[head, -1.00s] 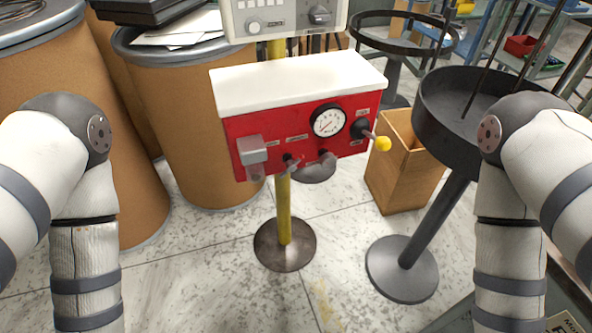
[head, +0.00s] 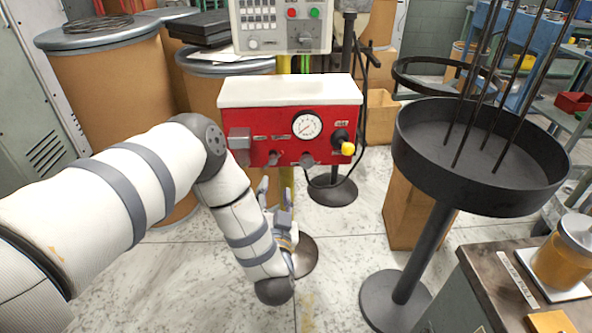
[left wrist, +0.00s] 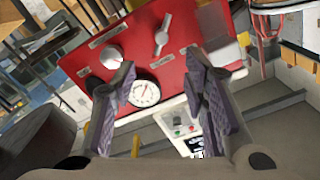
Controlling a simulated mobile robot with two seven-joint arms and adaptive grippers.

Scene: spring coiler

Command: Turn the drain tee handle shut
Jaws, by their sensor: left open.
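A red panel box (head: 290,130) with a white top stands on a yellow post. A small metal tee handle (head: 272,157) sits low on its front, left of the gauge. In the left wrist view, which shows the panel tilted, the tee handle (left wrist: 162,35) has its bar running nearly up and down the picture. My left gripper (head: 275,187) is just below the panel, fingers pointing up towards it. In the left wrist view its two fingers (left wrist: 160,85) are apart, with nothing between them, and the handle lies beyond them. My right gripper is out of view.
The panel also carries a gauge (head: 307,125), a round metal knob (left wrist: 110,57), a yellow-ended lever (head: 347,148) and a grey box (head: 239,138). A black round stand (head: 480,165) is to the right. Fibre drums (head: 110,90) stand behind at left.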

